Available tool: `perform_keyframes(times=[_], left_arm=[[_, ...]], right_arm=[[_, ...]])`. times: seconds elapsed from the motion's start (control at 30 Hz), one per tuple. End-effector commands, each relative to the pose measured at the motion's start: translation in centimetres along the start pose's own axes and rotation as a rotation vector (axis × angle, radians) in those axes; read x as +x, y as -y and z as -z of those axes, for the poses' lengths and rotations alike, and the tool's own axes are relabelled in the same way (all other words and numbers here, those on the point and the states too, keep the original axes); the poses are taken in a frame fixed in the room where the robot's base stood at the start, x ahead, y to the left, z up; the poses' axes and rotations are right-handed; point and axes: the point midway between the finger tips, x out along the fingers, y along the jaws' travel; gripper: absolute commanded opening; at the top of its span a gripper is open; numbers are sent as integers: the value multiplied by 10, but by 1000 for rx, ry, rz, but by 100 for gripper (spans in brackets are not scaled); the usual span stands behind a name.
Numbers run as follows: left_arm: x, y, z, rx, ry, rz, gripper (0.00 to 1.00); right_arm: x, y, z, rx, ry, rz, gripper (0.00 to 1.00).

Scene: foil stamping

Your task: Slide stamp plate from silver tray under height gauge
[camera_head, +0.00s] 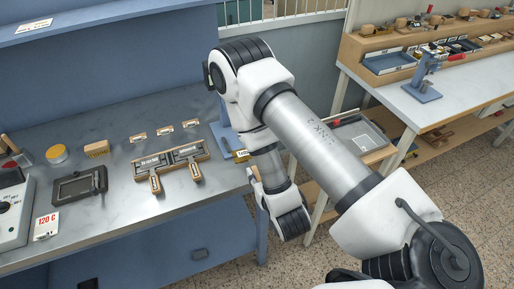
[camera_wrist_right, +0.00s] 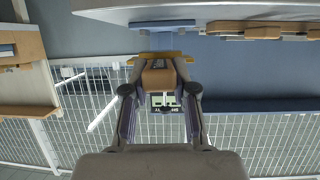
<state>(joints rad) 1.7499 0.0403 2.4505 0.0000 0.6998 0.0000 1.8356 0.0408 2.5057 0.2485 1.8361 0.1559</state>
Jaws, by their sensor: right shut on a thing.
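My right gripper (camera_wrist_right: 160,92) is shut on the stamp plate, a small piece with a brown wooden block (camera_wrist_right: 158,77) and a lettered face (camera_wrist_right: 164,101) between its fingers. A tan bar crosses just beyond the fingertips. In the head view, my right arm hides most of this gripper, beside the right end of the metal bench. A blue stand, apparently the height gauge (camera_head: 224,138), is at that end, mostly behind my arm; its blue base shows in the wrist view (camera_wrist_right: 162,25). The silver tray (camera_head: 345,122) is on the low stand to the right. My left gripper is out of view.
Another bench on the right holds a blue press (camera_head: 424,88). My arm crosses the gap between the benches.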

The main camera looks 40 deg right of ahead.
Motion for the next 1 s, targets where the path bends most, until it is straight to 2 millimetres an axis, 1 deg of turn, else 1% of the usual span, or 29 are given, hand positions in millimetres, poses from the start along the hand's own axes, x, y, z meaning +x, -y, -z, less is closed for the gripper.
perform_keyframes(times=[0.1,0.17,0.67,1.0], left_arm=[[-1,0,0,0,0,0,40],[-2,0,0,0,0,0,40],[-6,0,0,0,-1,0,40],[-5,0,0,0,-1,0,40]], right_arm=[[-3,0,-1,-1,-2,0,0],[1,0,1,1,-5,-1,0],[44,2,15,1,-6,-1,0],[75,5,24,1,-6,-1,0]])
